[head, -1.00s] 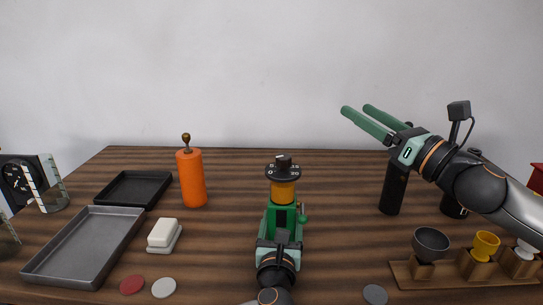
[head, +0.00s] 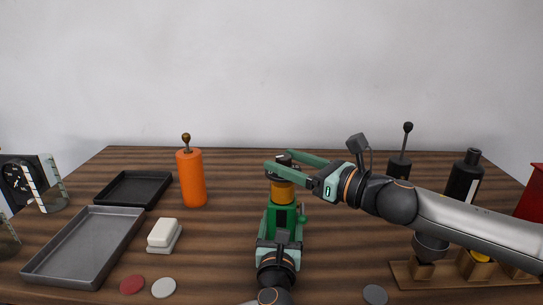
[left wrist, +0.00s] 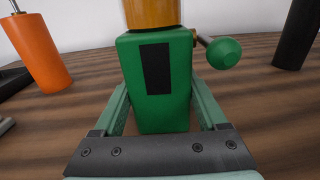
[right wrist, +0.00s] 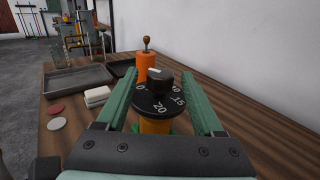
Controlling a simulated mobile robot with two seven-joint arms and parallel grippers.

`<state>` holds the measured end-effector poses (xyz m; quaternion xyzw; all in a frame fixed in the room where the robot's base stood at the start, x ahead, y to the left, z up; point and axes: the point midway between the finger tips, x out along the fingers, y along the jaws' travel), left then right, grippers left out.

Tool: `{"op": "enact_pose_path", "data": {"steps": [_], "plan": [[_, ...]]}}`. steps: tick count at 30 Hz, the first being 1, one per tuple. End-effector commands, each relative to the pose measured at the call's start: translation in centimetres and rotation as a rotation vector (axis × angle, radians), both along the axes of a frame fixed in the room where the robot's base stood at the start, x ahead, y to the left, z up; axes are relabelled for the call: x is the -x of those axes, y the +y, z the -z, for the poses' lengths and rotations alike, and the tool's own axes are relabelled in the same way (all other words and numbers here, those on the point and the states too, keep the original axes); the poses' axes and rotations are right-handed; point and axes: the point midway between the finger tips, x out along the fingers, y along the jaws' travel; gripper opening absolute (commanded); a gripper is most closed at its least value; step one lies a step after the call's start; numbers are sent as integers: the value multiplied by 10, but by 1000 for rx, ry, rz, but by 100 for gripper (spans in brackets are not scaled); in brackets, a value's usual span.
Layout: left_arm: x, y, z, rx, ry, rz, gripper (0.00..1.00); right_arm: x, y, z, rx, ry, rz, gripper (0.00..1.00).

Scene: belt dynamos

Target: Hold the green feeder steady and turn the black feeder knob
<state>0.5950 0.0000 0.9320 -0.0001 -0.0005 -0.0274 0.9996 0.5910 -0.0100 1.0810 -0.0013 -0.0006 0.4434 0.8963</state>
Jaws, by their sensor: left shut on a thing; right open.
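The green feeder (head: 283,217) stands upright at the middle of the table, with an orange-yellow upper section (head: 283,191). A green side crank (left wrist: 222,53) sticks out on its right. My left gripper (left wrist: 160,105) is shut on the green body, one finger on each side. The black knob (right wrist: 158,82) with its numbered dial (right wrist: 158,101) tops the feeder. My right gripper (right wrist: 160,90) is open, with its fingers on either side of the knob and apart from it. In the head view the right fingers (head: 283,160) partly hide the knob.
An orange bottle (head: 191,178) stands left of the feeder. A grey tray (head: 85,247), a black tray (head: 134,188) and stacked white blocks (head: 163,236) lie further left. Black bottles (head: 464,178) and a wooden cup stand (head: 450,273) are at the right, partly behind my right arm.

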Motion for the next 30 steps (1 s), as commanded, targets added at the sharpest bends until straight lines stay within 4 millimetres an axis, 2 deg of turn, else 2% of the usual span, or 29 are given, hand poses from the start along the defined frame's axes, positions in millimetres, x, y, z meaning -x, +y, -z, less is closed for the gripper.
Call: {"op": "enact_pose_path", "data": {"steps": [1, 7, 20, 30], "plan": [[0, 1, 2, -3, 4, -3, 0, -5, 9, 0, -1, -1, -2, 69], [0, 1, 2, -3, 4, -3, 0, -20, 27, 0, -1, -1, -2, 69], [-1, 1, 2, -3, 4, -4, 0, -26, 34, 0, 0, 0, 0, 69], [-1, 1, 2, -3, 4, -4, 0, -25, 33, 0, 0, 0, 0, 32]]}}
